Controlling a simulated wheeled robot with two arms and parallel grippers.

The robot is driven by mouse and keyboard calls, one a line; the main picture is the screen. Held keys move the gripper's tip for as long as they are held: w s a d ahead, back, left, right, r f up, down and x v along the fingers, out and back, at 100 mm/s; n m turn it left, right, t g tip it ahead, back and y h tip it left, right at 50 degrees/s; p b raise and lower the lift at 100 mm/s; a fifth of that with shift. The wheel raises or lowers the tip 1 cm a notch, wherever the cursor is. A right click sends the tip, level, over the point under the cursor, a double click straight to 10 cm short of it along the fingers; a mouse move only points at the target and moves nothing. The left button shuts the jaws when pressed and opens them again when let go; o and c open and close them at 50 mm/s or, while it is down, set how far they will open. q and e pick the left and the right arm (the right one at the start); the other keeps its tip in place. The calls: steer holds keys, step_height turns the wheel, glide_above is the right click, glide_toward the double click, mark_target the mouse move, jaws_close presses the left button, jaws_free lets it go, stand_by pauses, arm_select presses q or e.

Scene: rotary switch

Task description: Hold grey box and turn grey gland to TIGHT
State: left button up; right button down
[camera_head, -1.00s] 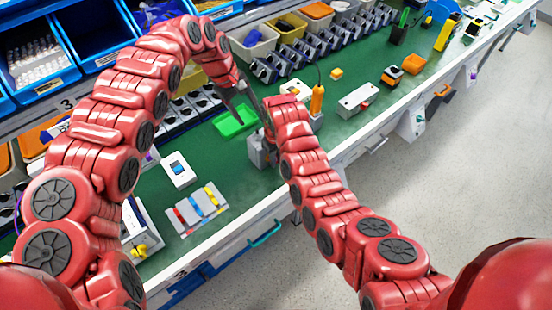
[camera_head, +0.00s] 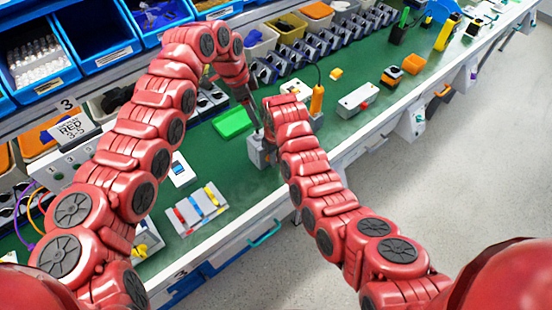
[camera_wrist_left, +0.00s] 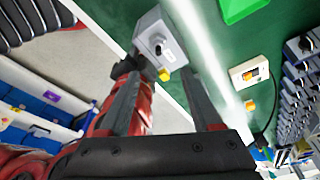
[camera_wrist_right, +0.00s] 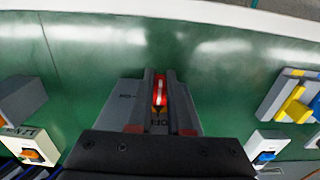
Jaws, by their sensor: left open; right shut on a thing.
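The grey box (camera_head: 256,152) stands near the bench's front edge in the head view, partly hidden by my right arm. I cannot tell which fitting is the grey gland. My left gripper (camera_wrist_left: 158,75) is open, its fingers pointing towards the box; in the head view its tips (camera_head: 257,127) are just above the box. My right gripper (camera_wrist_right: 160,80) is shut on the grey box (camera_wrist_right: 128,92), with a red part visible between its fingers.
A panel with coloured strips (camera_head: 198,210) and a white switch (camera_head: 180,170) are nearer me. A white box with a red button (camera_head: 357,101) and an orange-handled tool (camera_head: 317,100) stand to the right.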

mark_target(256, 133)
arm_select(q)
steer(key=x, duration=0.3)
steer(key=a+x, duration=0.1)
steer(key=x, duration=0.1)
steer(key=a+x, duration=0.1)
steer(key=x, duration=0.2)
steer(key=shift+s+f, duration=0.1)
steer(key=shift+f, duration=0.45)
jaws_close()
